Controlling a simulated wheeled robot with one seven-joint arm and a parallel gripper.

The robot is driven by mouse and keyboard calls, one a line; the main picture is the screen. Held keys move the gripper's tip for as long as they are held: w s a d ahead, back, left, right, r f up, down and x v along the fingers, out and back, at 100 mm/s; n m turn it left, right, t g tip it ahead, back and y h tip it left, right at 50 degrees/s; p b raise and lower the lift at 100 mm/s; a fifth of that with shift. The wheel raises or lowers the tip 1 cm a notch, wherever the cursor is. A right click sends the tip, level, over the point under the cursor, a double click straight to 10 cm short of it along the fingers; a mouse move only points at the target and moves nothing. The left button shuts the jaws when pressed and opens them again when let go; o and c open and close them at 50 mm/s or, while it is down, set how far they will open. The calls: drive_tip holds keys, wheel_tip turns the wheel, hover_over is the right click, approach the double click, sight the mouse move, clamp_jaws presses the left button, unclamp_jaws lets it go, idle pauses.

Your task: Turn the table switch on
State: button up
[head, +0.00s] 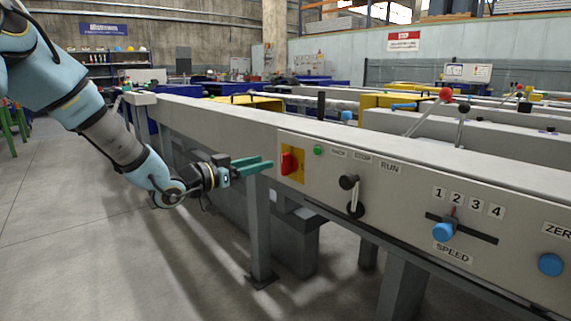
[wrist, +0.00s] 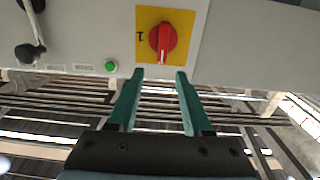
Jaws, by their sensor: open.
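The table switch is a red rotary knob (head: 289,163) on a yellow plate (head: 297,151), set in the grey front panel. In the wrist view the red knob (wrist: 163,38) stands just beyond the fingertips, its white line toward the bottom of the picture. A "1" is printed on the yellow plate (wrist: 183,17) to the left of the knob. My gripper (head: 265,162) has green fingers, apart and empty, just left of the plate in the head view. In the wrist view my gripper (wrist: 159,74) points at the knob, roughly in line with it, apparently without touching.
A green button (head: 318,150) sits beside the plate. Further right are a black lever (head: 351,195), a blue speed slider (head: 443,231) and a blue knob (head: 550,264). Table legs (head: 259,230) stand below my gripper. The floor (head: 90,225) at left is clear.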

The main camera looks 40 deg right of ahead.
sight(282, 157)
drive_tip(key=d+b, duration=0.1)
drive_tip(key=d, duration=0.6)
drive_tip(key=shift+s+d, duration=0.1)
drive_tip(key=shift+d, duration=0.3)
clamp_jaws()
